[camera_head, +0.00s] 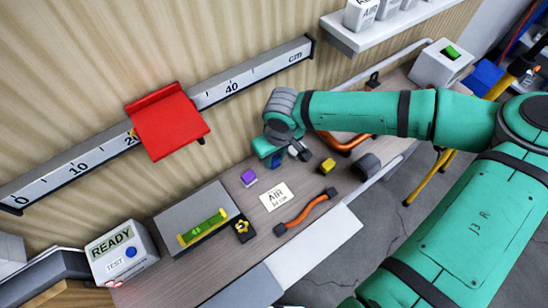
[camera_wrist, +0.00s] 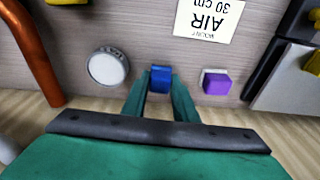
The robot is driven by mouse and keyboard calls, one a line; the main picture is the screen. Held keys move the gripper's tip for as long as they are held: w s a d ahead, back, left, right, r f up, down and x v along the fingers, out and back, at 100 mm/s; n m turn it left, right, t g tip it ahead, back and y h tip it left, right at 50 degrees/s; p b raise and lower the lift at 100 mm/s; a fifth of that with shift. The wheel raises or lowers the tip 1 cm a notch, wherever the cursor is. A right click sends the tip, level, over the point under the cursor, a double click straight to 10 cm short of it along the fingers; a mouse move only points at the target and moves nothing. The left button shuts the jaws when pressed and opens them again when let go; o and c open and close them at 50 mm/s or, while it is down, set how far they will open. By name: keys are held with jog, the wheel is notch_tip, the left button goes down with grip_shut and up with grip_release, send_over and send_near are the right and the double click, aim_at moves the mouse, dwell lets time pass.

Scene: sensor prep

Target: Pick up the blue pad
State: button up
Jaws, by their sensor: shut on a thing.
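The blue pad (camera_wrist: 160,78) is a small blue block between my fingertips in the wrist view. My gripper (camera_wrist: 160,92) is shut on it, with one green finger at each side. I cannot tell whether the pad still touches the bench. In the head view my gripper (camera_head: 274,155) points down at the bench near the wall, and a bit of blue (camera_head: 277,161) shows at its tip. The arm hides part of the area there.
A purple block (camera_wrist: 215,84) and a round grey-white knob (camera_wrist: 108,67) lie on either side of my gripper. The bench also holds an AIR card (camera_head: 275,195), a yellow block (camera_head: 327,166), an orange handle (camera_head: 305,210) and a READY box (camera_head: 122,252). A ruler (camera_head: 75,167) with a red slider (camera_head: 168,122) runs along the wall.

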aim_at(275, 157)
jog(key=shift+r, duration=0.35)
jog(key=shift+s+d+r, duration=0.1)
jog(key=shift+d+r, duration=0.05)
jog(key=shift+r, duration=0.5)
jog(key=shift+d+r, duration=0.1)
jog(key=shift+r, duration=0.5)
jog(key=s+d+r, duration=0.9)
jog(key=d, duration=0.1)
jog(key=shift+d+r, duration=0.15)
jog(key=o, duration=0.4)
jog(key=shift+w, duration=0.1)
jog(key=c, duration=0.3)
